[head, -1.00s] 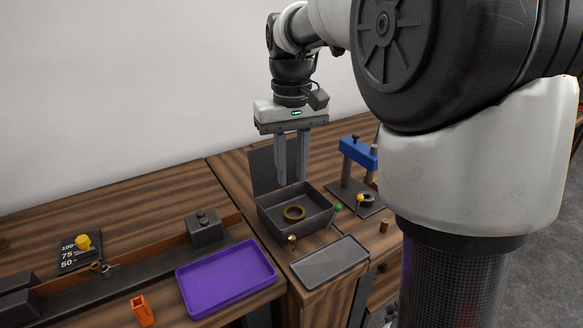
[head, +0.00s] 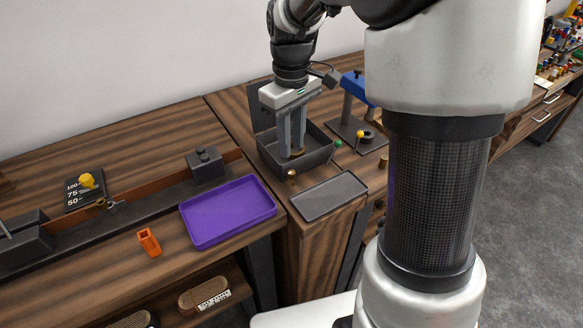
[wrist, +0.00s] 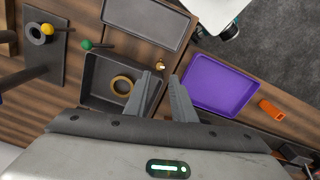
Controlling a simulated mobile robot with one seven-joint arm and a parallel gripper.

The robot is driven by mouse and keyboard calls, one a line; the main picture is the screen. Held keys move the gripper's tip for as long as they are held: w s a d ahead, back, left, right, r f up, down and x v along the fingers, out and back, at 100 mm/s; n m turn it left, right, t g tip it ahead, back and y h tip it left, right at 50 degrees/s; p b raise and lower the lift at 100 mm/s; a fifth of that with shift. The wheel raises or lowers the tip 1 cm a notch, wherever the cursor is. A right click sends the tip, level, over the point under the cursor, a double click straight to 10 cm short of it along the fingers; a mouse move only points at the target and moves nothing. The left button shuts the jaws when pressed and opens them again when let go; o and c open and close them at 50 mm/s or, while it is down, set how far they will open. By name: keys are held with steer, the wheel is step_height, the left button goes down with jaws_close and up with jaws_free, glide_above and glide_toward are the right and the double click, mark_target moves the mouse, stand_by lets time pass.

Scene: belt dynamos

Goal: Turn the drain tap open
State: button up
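A dark open-topped box (head: 320,157) with a raised lid stands on the wooden bench; it also shows in the wrist view (wrist: 92,75). A brass ring (wrist: 122,85) lies inside it. A small brass fitting (head: 291,173) is at the box's front wall, also in the wrist view (wrist: 133,65). A green-knobbed lever (head: 337,143) sticks out from the box's side, also in the wrist view (wrist: 88,45). I cannot tell which of these two is the drain tap. My gripper (head: 291,154) is open and empty, fingers pointing down over the box, partly hiding the ring.
A grey shallow tray (head: 328,195) lies in front of the box. A purple tray (head: 228,210) and an orange holder (head: 149,242) are to the left. A blue-headed press (head: 357,88) with a yellow-knobbed lever (head: 360,134) stands to the right, close to the box.

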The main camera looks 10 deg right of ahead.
mark_target(291, 172)
step_height(291, 172, down, 8)
steer(key=shift+b, duration=0.5)
steer(key=shift+c, duration=0.3)
